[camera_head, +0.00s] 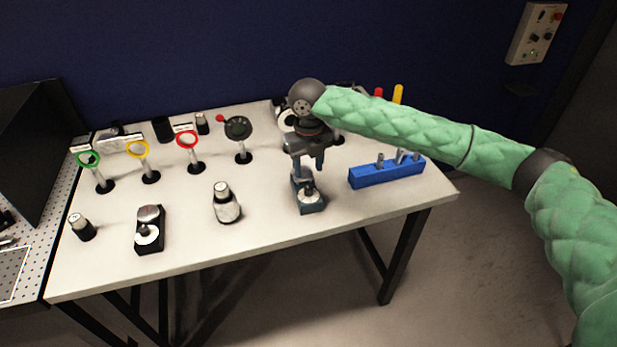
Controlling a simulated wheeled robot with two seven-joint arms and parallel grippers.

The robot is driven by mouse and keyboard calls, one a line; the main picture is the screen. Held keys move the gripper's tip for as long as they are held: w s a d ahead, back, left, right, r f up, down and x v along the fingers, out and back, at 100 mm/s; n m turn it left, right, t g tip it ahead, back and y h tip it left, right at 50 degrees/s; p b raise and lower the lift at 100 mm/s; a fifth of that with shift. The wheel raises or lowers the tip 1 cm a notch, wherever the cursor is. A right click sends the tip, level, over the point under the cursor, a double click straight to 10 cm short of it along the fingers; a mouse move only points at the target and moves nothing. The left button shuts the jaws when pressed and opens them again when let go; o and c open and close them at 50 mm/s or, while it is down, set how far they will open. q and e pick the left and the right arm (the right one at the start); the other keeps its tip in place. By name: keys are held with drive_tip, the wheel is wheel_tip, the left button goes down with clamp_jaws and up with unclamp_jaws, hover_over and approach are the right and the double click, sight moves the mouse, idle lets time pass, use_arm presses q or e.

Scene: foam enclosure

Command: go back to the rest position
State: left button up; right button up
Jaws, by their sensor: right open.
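My right arm, in a green quilted cover, comes in from the right and reaches over the table (262,232). My right gripper (308,166) points down with its two fingers apart. It is over or just behind a small dark stand with a metal top (309,202). Whether the fingers touch this stand cannot be told. Nothing shows between the fingers. My left gripper and arm are not in view.
Green (88,158), yellow (138,148) and red (187,138) rings stand on posts at the back left, near a dark disc (238,128). A blue block (386,172) sits at right. A silver-and-black cylinder (227,206) and black-based device (149,232) stand in front. A wall bounds the back.

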drive_tip(key=shift+r, duration=0.3)
